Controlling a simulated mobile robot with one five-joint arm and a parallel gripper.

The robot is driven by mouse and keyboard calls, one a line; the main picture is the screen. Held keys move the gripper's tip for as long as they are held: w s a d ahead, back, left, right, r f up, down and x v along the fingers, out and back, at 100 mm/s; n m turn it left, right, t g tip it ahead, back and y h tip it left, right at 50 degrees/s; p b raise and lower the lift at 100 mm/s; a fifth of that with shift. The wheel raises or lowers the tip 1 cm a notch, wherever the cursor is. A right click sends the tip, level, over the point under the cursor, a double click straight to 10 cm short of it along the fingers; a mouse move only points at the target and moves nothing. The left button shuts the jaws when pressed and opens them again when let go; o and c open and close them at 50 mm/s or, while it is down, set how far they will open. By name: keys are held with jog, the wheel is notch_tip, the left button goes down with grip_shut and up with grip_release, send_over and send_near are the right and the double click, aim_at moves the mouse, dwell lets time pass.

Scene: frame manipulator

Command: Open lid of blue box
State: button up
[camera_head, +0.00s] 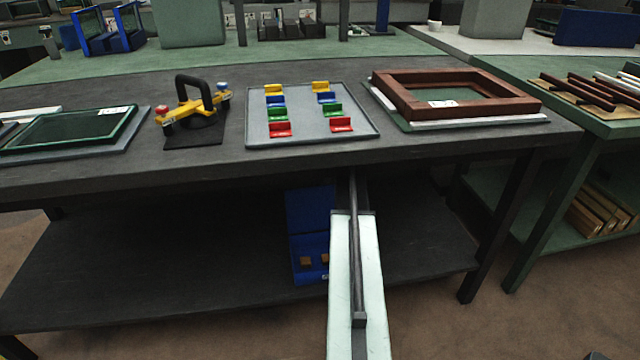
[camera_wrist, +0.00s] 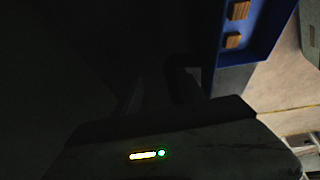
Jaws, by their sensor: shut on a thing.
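The blue box (camera_head: 309,270) sits on the lower shelf under the table, left of my arm. Its lid (camera_head: 310,210) stands raised behind it, and two small wooden blocks show inside. In the wrist view the open blue box (camera_wrist: 264,45) is at the upper right, with the blocks (camera_wrist: 236,26) inside. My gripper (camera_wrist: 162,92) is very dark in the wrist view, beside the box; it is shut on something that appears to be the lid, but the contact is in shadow. In the head view the gripper is hidden under the tabletop.
The tabletop (camera_head: 300,165) overhangs the shelf (camera_head: 150,270) closely above my arm. On it stand a tray (camera_head: 355,95) of coloured clips, a brown frame (camera_head: 455,78), a yellow suction tool (camera_head: 185,112) and a framed glass panel (camera_head: 70,128). The shelf left of the box is clear.

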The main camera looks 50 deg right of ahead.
jog(key=p+v, duration=0.7)
jog(key=shift+r, duration=0.3)
jog(key=shift+s+f, duration=0.1)
jog(key=shift+s, duration=0.05)
